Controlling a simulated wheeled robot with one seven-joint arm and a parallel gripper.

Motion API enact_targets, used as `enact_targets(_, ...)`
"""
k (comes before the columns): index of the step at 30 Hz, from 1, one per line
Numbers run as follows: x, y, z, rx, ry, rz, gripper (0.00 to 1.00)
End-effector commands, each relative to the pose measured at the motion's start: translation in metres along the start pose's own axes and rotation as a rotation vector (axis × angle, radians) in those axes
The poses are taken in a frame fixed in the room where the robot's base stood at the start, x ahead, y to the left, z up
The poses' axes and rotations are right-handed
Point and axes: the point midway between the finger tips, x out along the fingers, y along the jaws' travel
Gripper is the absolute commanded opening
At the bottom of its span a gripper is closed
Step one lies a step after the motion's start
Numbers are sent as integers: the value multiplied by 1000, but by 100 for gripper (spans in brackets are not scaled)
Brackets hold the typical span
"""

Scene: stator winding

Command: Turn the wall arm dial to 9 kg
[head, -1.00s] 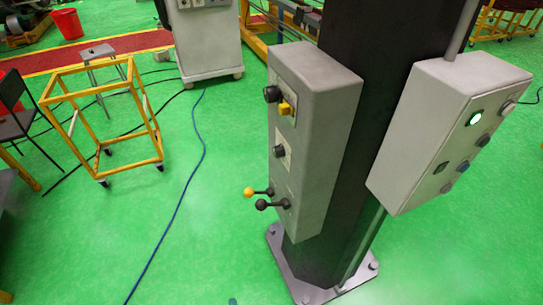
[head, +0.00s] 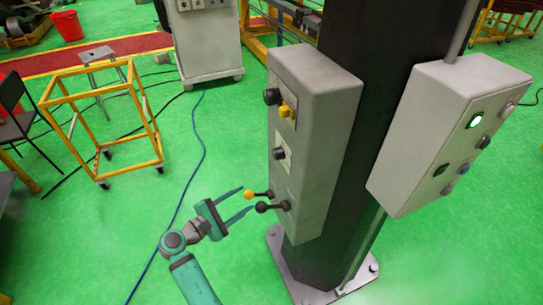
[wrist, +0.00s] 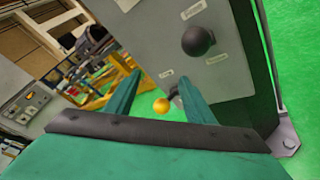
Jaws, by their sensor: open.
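A grey control box (head: 318,140) on the dark column carries several controls on its left face. A black knob (head: 271,96) sits at the top beside a yellow switch (head: 286,110), and a dark knob (head: 279,153) sits in the middle. Below are a lever with a yellow ball (head: 249,195) and one with a black ball (head: 262,207). I cannot read a kg scale on any of them. My gripper (head: 246,199) is open and empty, its fingertips near the yellow ball. In the wrist view the yellow ball (wrist: 161,105) shows between the fingers, with a black ball (wrist: 198,41) above right.
A second grey box (head: 440,140) with a lit green button and several knobs hangs on the column's right. The column stands on a bolted base plate (head: 295,290). A yellow wheeled frame (head: 103,125) and a blue cable (head: 190,180) lie left.

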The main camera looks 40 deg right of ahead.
Motion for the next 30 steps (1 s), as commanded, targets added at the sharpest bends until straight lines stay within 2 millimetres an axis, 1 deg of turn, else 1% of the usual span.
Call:
enact_targets(1, 2, 24, 15, -9, -61, -18, 49)
enact_targets(3, 3, 48, 36, -29, -144, -52, 49)
enact_targets(6, 0, 77, 64, -49, -242, -100, 49)
enact_targets(9, -4, 97, 86, -60, -315, -143, 49)
enact_targets(12, -8, 109, 100, -65, -361, -175, 49)
enact_targets(16, -9, 115, 109, -67, -387, -194, 49)
enact_targets(20, 1, 113, 114, -68, -391, -197, 49)
enact_targets(23, 14, 110, 120, -68, -391, -198, 49)
enact_targets(30, 54, 103, 136, -67, -390, -197, 49)
